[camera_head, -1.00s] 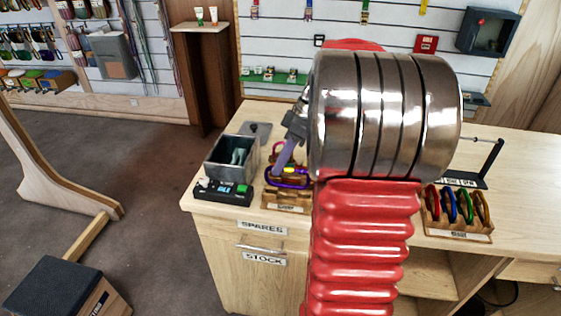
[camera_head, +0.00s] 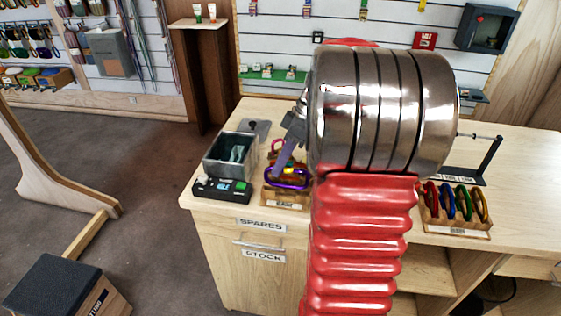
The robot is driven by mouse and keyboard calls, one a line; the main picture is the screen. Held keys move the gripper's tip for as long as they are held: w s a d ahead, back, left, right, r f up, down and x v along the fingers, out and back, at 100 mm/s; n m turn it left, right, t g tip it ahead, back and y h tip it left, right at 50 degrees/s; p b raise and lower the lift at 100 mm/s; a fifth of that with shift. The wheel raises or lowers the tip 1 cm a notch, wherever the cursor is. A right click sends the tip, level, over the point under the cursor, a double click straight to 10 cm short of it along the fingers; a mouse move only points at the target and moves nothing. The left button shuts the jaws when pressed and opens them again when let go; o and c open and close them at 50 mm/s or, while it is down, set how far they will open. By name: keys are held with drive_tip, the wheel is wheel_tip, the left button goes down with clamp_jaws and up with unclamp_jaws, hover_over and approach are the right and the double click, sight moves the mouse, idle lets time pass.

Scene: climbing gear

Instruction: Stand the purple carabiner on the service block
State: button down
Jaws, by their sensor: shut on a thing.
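The purple carabiner (camera_head: 297,182) is at the front left of the bench, by a small wooden block (camera_head: 274,198) with a label too small to read. My gripper (camera_head: 283,168) points down at the carabiner and is shut on it. The carabiner is over or against the block's top; I cannot tell whether it touches. My arm hides the area right of it. A second wooden block (camera_head: 457,229) on the right holds several coloured carabiners; its label is also unreadable.
A grey bin (camera_head: 222,168) and a black device (camera_head: 221,190) with lit buttons stand just left of the carabiner. A reddish item (camera_head: 277,147) lies behind my gripper. A black stand (camera_head: 485,162) is at the right. My arm covers the bench's middle.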

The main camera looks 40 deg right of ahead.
sight(274, 184)
drive_tip(key=shift+f, duration=0.15)
drive_tip(key=shift+f, duration=1.1)
drive_tip(key=shift+f, duration=0.6)
idle(0.5)
drive_tip(key=c, duration=1.8)
unclamp_jaws()
drive_tip(key=shift+r, duration=0.1)
drive_tip(key=v, duration=1.3)
drive_tip(key=shift+s+d+r, duration=0.1)
drive_tip(key=shift+d+r, duration=0.1)
drive_tip(key=shift+d, duration=0.05)
